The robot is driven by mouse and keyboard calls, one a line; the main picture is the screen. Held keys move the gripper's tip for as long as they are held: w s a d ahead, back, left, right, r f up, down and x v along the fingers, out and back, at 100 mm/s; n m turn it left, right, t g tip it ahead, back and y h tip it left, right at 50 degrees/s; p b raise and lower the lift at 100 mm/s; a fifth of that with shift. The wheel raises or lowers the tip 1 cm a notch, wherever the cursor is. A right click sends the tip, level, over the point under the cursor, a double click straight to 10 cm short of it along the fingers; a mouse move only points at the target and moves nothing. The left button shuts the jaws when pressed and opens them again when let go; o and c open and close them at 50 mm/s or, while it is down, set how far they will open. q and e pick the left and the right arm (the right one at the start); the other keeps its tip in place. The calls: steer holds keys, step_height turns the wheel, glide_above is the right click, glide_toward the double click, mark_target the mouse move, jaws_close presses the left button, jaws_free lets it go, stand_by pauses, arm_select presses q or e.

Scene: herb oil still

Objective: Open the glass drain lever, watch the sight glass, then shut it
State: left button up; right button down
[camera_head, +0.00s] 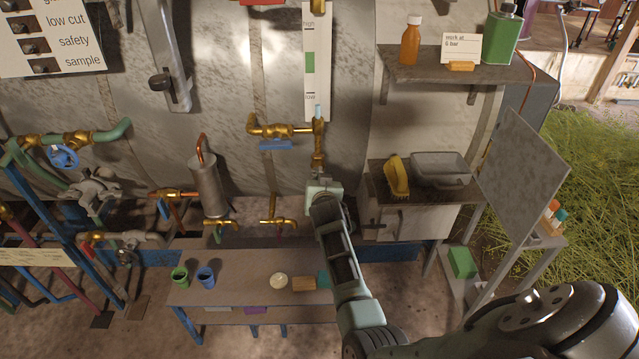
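The sight glass gauge (316,62) is a tall white strip on the metal still, marked high at the top and low at the bottom, with a green band between. A short pale blue piece (318,110) shows at its lower end. Brass fittings (318,142) run down below it. My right gripper (320,182) is right at the bottom of these fittings. Its fingers are small and partly hidden, so I cannot tell whether it touches or grips anything there. The drain lever cannot be made out clearly behind it. My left gripper is not in view.
A brass valve with a blue handle (275,145) sits just left of the fittings. Small brass taps (278,222) hang below, above a low bench (235,262) with green (180,277) and blue (206,277) cups. A shelf (440,68) and a tilted grey panel (522,175) stand right.

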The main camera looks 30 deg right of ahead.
steer(key=shift+f, duration=0.1)
stand_by(0.5)
steer(key=c, duration=1.8)
jaws_free()
steer(key=shift+v, duration=3.8)
